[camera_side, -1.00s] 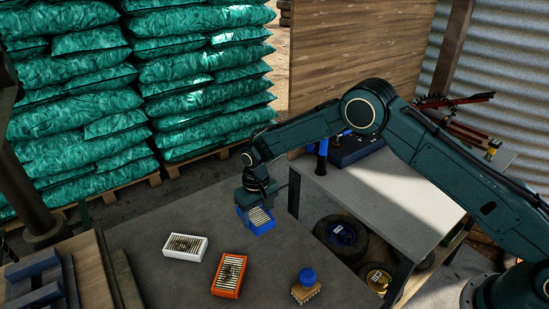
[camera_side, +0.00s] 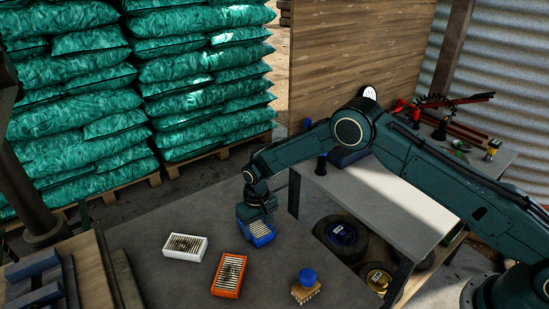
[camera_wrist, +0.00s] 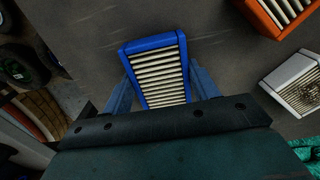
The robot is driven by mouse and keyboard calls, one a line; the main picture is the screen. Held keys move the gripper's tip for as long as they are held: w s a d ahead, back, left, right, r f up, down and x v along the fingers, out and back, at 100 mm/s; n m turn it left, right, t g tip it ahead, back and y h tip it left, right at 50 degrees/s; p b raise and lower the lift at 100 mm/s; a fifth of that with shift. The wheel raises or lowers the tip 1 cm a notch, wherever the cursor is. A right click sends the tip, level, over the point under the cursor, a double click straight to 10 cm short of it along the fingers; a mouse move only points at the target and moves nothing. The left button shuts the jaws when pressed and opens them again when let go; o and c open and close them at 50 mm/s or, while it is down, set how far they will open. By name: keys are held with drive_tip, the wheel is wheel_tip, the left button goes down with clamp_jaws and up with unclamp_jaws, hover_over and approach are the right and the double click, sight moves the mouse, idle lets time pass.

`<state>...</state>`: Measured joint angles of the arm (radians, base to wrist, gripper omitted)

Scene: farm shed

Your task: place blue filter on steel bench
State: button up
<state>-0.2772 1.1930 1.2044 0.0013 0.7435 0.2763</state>
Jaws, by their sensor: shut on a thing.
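The blue filter (camera_side: 259,234) is a blue-framed block with pale pleats. In the side view it sits at or just above the grey steel bench (camera_side: 185,282), below my gripper (camera_side: 256,218); I cannot tell whether it touches the bench. In the wrist view the blue filter (camera_wrist: 160,72) lies between the two fingers of my gripper (camera_wrist: 162,82), which are shut on its sides. Its near end is hidden behind the gripper body.
A white filter (camera_side: 185,247) and an orange filter (camera_side: 229,275) lie on the bench to the left and front. A brush with a blue knob (camera_side: 306,285) stands at the right front. A lighter worktop (camera_side: 375,200) adjoins on the right. Bare bench lies between these things.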

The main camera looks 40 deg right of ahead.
sight(258, 228)
drive_tip(key=o, duration=1)
drive_tip(key=shift+f, duration=0.1)
wheel_tip(258, 228, up, 12)
drive_tip(key=shift+r, duration=0.15)
idle(0.6)
